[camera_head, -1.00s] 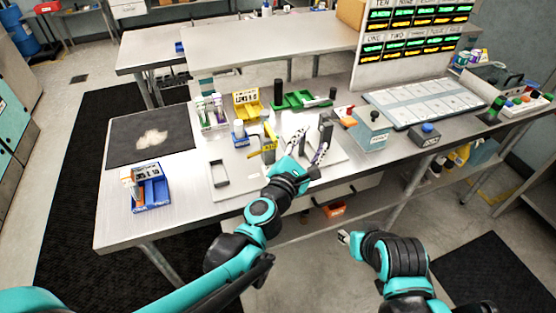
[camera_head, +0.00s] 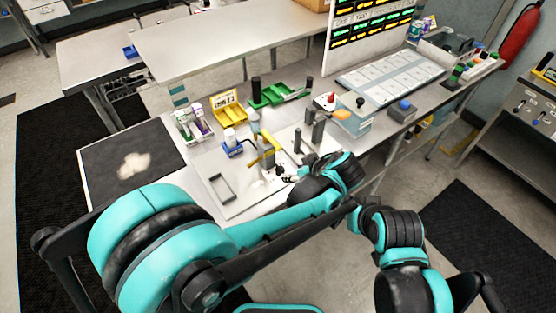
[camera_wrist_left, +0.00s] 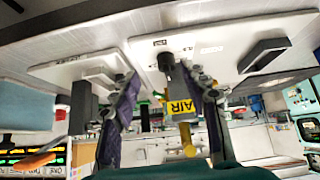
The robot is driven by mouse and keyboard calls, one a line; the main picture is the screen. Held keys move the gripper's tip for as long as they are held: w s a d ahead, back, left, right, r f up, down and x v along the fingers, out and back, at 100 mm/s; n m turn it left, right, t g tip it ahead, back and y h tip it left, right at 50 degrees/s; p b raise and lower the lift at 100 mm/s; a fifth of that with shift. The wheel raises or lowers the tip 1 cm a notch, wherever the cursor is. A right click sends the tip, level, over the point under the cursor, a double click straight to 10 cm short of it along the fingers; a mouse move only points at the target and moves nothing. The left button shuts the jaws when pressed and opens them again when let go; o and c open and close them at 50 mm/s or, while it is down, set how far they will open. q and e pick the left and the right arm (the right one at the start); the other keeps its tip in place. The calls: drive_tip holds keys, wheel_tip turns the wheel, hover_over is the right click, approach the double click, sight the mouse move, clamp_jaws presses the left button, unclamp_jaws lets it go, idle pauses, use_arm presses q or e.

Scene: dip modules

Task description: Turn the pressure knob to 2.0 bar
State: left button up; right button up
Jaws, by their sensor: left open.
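My left gripper (camera_head: 280,177) is at the front of the bench, beside a white plate carrying a yellow-handled fitting (camera_head: 267,158). In the left wrist view its two fingers (camera_wrist_left: 164,105) are apart. A black cylindrical part (camera_wrist_left: 166,64), possibly the pressure knob, shows between them on the white plate. A yellow AIR tag (camera_wrist_left: 181,107) hangs beside it. I see no clear contact. No pressure scale is readable. My right arm is at the lower right; its gripper is hidden behind my left arm.
Black posts (camera_head: 297,141) and a grey post stand close to the left gripper. A clear box (camera_head: 355,124), green tray (camera_head: 277,97), yellow bin (camera_head: 229,108) and blue holder (camera_head: 233,149) stand around. The dark mat (camera_head: 105,165) at the left is mostly free.

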sight(281, 168)
use_arm(q)
drive_tip(key=shift+w+a+r+y, duration=0.2)
drive_tip(key=shift+a+r+y, duration=0.2)
drive_tip(key=shift+r, duration=0.1)
drive_tip(key=shift+w+a, duration=0.15)
drive_tip(key=b+x, duration=0.2)
drive_tip(key=x, duration=0.5)
drive_tip(key=shift+w+a, duration=0.1)
drive_tip(key=shift+w, duration=0.1)
clamp_jaws()
